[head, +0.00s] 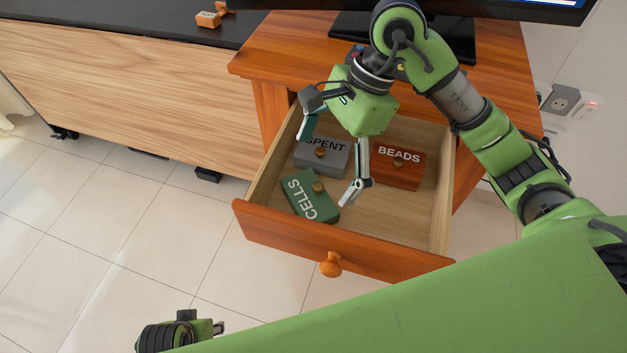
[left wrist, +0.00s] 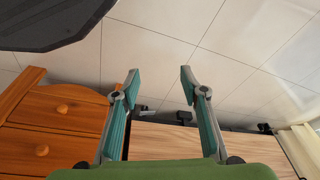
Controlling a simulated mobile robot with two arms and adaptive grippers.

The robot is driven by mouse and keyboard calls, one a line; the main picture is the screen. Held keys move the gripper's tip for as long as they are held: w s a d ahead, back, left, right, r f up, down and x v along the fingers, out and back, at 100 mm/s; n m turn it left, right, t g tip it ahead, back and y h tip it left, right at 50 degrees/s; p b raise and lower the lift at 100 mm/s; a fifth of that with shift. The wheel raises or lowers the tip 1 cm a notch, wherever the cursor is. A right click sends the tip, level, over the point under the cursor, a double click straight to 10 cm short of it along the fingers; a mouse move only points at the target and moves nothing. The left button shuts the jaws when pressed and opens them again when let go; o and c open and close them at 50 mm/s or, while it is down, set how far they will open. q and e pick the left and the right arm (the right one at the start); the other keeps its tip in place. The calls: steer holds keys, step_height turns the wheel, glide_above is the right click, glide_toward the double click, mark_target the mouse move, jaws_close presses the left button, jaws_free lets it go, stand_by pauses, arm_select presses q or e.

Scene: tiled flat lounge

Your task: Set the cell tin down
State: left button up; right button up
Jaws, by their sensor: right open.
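The green cell tin (head: 297,190), lettered CELLS and with a round brass-coloured knob, lies in the open drawer (head: 300,234) near its front left corner, turned at an angle. My right gripper (head: 325,168) is open above the drawer, its two fingers spread and empty. One fingertip shows just right of the cell tin and the other beyond it; the exact height is hard to tell. My left gripper (left wrist: 159,83) is open and empty in the left wrist view, over the floor away from the drawer. In the head view only a part of it shows at the bottom left.
In the same drawer are a grey SPENT tin (head: 322,166) and a red-brown BEADS tin (head: 396,172). The drawer's right front part is bare. A monitor stand (head: 450,40) is on the wooden cabinet (head: 265,50) above. An orange object (head: 208,19) lies on the black top at left.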

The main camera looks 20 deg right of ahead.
steer(key=shift+v, duration=1.9)
